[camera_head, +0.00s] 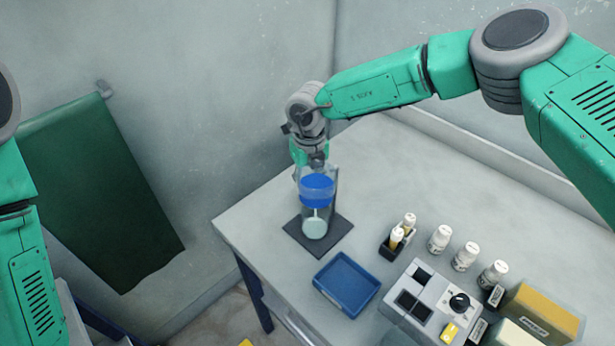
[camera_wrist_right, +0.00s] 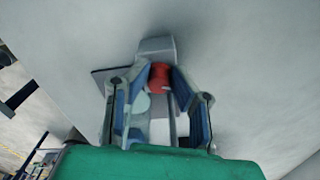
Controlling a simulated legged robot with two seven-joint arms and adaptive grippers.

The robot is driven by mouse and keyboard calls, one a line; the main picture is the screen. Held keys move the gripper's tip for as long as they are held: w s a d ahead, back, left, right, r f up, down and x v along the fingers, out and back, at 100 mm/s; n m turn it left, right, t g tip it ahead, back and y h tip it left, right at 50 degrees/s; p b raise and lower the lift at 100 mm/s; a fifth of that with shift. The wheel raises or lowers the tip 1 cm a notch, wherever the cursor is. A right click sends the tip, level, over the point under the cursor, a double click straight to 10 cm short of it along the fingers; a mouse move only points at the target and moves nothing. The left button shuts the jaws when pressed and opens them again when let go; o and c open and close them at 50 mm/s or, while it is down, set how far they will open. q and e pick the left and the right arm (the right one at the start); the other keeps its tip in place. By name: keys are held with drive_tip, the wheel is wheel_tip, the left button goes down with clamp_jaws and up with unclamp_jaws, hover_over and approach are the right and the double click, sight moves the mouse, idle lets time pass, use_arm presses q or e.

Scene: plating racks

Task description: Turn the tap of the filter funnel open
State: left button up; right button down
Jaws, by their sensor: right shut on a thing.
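The filter funnel (camera_head: 317,188) stands upright at the table's far left corner, with blue liquid in its clear body. A pale round vessel (camera_head: 315,229) shows below it, above a dark base plate (camera_head: 341,232). My right gripper (camera_head: 311,163) reaches down from above and behind the funnel. In the right wrist view a red part (camera_wrist_right: 158,77), which looks like the tap, sits between the fingers of my right gripper (camera_wrist_right: 155,82), which are shut on it. The tap is not visible in the head view. My left gripper is out of view; only its arm shows at the left edge.
A blue tray (camera_head: 347,284) lies in front of the funnel. To its right are a small rack with vials (camera_head: 398,240), several white bottles (camera_head: 440,238), a grey instrument (camera_head: 421,303) and a yellow box (camera_head: 541,310). The table behind these is clear.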

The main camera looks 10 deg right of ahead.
sight(309, 182)
drive_tip(key=shift+s+m+p, duration=0.1)
drive_tip(key=shift+m+p, duration=0.45)
drive_tip(key=shift+m, duration=1.75)
drive_tip(key=shift+f, duration=0.1)
drive_tip(key=shift+s, duration=0.1)
drive_tip(key=c, duration=1.4)
unclamp_jaws()
wheel_tip(309, 182, up, 12)
